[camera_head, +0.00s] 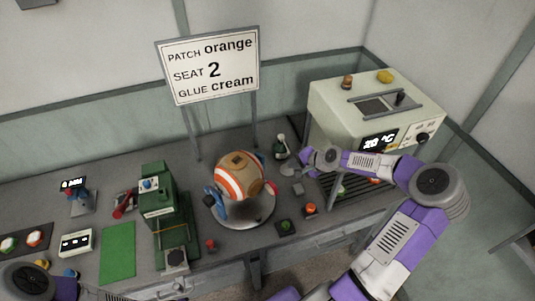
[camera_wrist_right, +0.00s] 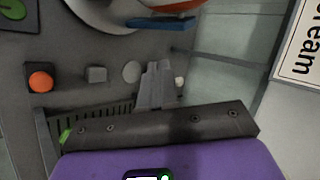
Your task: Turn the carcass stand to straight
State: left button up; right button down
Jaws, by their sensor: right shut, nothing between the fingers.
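The carcass (camera_head: 237,180), an orange and cream striped ball with a square brown patch on top, sits on a round grey stand (camera_head: 262,217) in the middle of the bench. Blue parts flank the ball. The stand's rim (camera_wrist_right: 88,12) and a blue part (camera_wrist_right: 160,23) show at the top of the right wrist view. My right gripper (camera_head: 292,169) is to the right of the stand, apart from it. Its fingers (camera_wrist_right: 155,80) are shut and empty above the bench. My left gripper is out of view; only part of that arm shows at lower left.
A green press (camera_head: 160,215) stands left of the stand. A cream oven (camera_head: 365,105) stands right, behind my right arm. A dark bottle (camera_head: 281,147), a red button (camera_head: 310,208) and a dark pad (camera_head: 286,227) are near the stand. A sign (camera_head: 210,65) rises behind.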

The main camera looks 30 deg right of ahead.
jog(key=w+r+x, duration=0.1)
jog(key=r+x, duration=0.1)
jog(key=x, duration=1)
jog(key=shift+w+a, duration=0.3)
jog(key=shift+w, duration=0.1)
